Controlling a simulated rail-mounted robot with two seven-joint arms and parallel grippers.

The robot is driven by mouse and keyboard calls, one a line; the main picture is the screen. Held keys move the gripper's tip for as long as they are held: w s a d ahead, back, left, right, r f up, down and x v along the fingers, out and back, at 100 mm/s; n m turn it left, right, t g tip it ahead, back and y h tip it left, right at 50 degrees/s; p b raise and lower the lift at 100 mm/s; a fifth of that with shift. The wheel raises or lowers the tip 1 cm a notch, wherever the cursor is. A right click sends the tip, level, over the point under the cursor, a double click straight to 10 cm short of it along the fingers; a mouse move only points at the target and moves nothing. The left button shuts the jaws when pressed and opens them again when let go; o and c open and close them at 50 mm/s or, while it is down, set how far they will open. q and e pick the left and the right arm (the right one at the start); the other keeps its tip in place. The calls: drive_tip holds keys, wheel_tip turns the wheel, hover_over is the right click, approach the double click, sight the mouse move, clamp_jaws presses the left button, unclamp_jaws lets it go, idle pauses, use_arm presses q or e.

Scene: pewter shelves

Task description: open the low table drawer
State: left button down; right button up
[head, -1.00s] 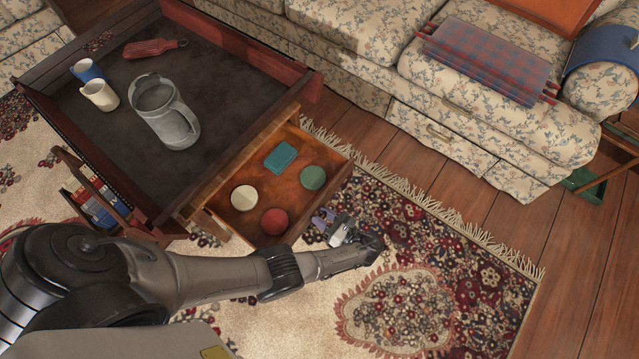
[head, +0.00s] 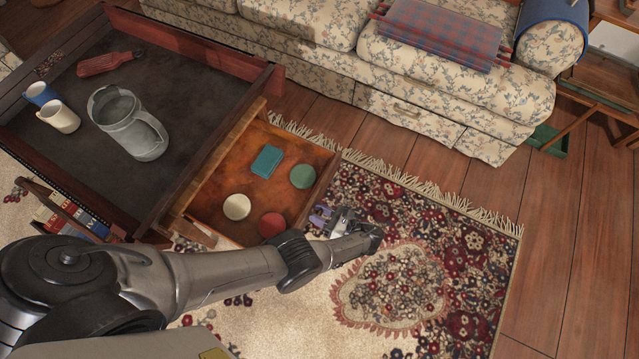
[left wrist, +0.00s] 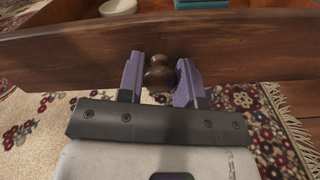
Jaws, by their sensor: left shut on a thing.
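The low table (head: 70,95) is dark wood with a tray-like top. Its drawer (head: 215,200) stands pulled out on the right side, so its inside shows. In it lie a teal box (head: 267,161), a green disc (head: 303,176), a white disc (head: 237,206) and a red disc (head: 272,224). My left gripper (head: 321,217) is at the drawer's outer front. In the left wrist view its purple fingers (left wrist: 160,83) are shut around the round brown knob (left wrist: 159,74) on the drawer front (left wrist: 65,58). My right gripper is not in view.
A grey pitcher (head: 128,125), two cups (head: 59,116) and a red-handled brush-like item (head: 108,63) are on the tabletop. A floral sofa (head: 430,85) stands behind. A patterned rug (head: 440,240) lies under the drawer, with open floor to the right.

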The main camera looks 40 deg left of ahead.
use_arm(q)
drive_tip(key=c, duration=0.8)
unclamp_jaws()
